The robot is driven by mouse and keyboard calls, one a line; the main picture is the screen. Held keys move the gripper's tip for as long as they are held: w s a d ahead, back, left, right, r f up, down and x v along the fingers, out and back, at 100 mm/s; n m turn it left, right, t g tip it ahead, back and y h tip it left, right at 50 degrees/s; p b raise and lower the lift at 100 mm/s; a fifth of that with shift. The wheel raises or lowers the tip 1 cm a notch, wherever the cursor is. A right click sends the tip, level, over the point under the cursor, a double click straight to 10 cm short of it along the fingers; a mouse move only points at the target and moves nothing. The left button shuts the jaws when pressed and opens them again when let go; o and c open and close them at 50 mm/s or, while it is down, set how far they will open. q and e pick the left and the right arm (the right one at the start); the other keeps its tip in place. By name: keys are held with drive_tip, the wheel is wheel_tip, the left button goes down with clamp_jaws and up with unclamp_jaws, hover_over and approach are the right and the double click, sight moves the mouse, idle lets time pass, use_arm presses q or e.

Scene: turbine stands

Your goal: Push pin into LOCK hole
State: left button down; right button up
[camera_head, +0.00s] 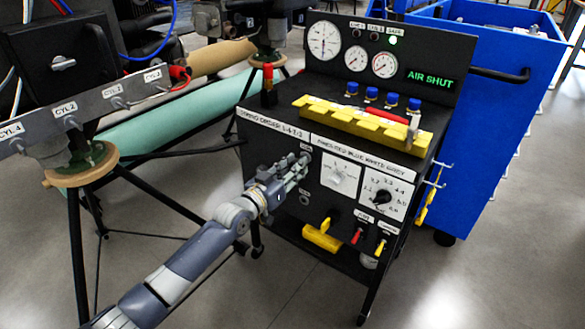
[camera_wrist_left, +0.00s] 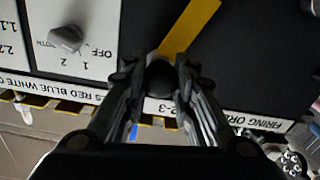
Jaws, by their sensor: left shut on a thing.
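My left gripper (camera_head: 293,172) is at the front panel of the black cart (camera_head: 262,205), just left of the white dial plates. In the left wrist view its fingers (camera_wrist_left: 160,80) are closed around a dark round knob (camera_wrist_left: 160,77), which I take to be the pin's head. A yellow strip (camera_wrist_left: 190,28) runs over the black panel from beside the knob. I cannot tell whether the pin is inside a hole, as the fingers and knob hide its shaft. My right gripper is not in view.
Two white dial plates (camera_head: 340,174) are right of the gripper. A yellow block (camera_head: 322,238) and red and yellow levers (camera_head: 357,236) sit lower on the cart. A yellow rack (camera_head: 362,121) is on its top. A tripod stand (camera_head: 75,240) is at left, a blue bin (camera_head: 480,110) behind.

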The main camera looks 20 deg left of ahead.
use_arm(q)
drive_tip(key=shift+w+r, duration=0.2)
drive_tip(key=shift+r, duration=0.35)
drive_tip(key=c, duration=1.6)
unclamp_jaws()
drive_tip(key=o, duration=0.4)
drive_tip(key=shift+w+d+f, duration=0.2)
drive_tip(key=shift+w, duration=0.05)
drive_tip(key=shift+w+d+f, duration=0.1)
drive_tip(key=shift+f, duration=0.1)
drive_tip(key=shift+o, duration=0.6)
drive_tip(key=shift+f, duration=0.1)
drive_tip(key=shift+s+a, duration=0.2)
drive_tip(key=shift+s, duration=0.05)
